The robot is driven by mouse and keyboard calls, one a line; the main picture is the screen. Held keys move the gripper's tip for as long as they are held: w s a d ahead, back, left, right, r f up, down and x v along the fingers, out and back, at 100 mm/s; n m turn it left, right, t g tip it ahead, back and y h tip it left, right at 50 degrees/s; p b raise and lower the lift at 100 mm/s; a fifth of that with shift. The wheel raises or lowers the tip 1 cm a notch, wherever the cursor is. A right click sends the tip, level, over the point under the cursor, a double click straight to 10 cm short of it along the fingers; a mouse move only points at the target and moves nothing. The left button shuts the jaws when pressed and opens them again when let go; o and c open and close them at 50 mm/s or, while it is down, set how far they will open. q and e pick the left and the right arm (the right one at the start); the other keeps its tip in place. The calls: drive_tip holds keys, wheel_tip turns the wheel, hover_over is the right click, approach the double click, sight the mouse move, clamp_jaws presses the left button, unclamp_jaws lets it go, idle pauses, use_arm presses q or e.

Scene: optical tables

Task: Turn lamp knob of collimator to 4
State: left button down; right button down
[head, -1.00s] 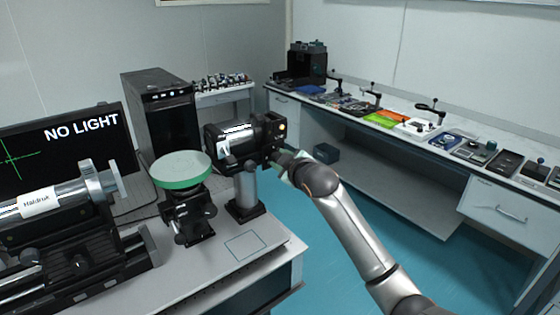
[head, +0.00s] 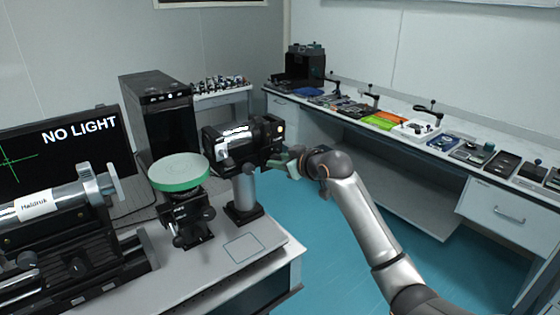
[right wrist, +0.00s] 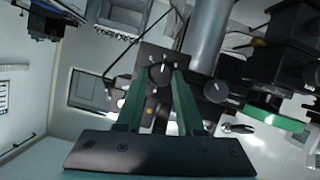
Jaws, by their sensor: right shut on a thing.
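In the right wrist view, the green fingers of my right gripper (right wrist: 161,77) are shut on a small dark round lamp knob (right wrist: 160,72) with a pale mark, on the collimator's black end plate (right wrist: 153,60). The knob is hidden in the head view, and I cannot read its setting. My left gripper is not in view.
A green-rimmed round disc (head: 179,172) on a mount stands left of the post. A monitor (head: 62,150) reads "NO LIGHT". A black computer tower (head: 163,118) stands behind. A long bench (head: 400,132) with tools runs along the right; open blue floor (head: 330,240) lies between.

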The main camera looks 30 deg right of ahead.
drive_tip(key=shift+f, duration=0.2)
drive_tip(key=c, duration=0.5)
unclamp_jaws()
drive_tip(key=shift+r, duration=0.1)
drive_tip(key=b+v, duration=0.1)
drive_tip(key=v, duration=1.1)
drive_tip(key=shift+s+r+b, duration=0.1)
drive_tip(key=shift+s+b, duration=0.15)
drive_tip(key=shift+b, duration=0.1)
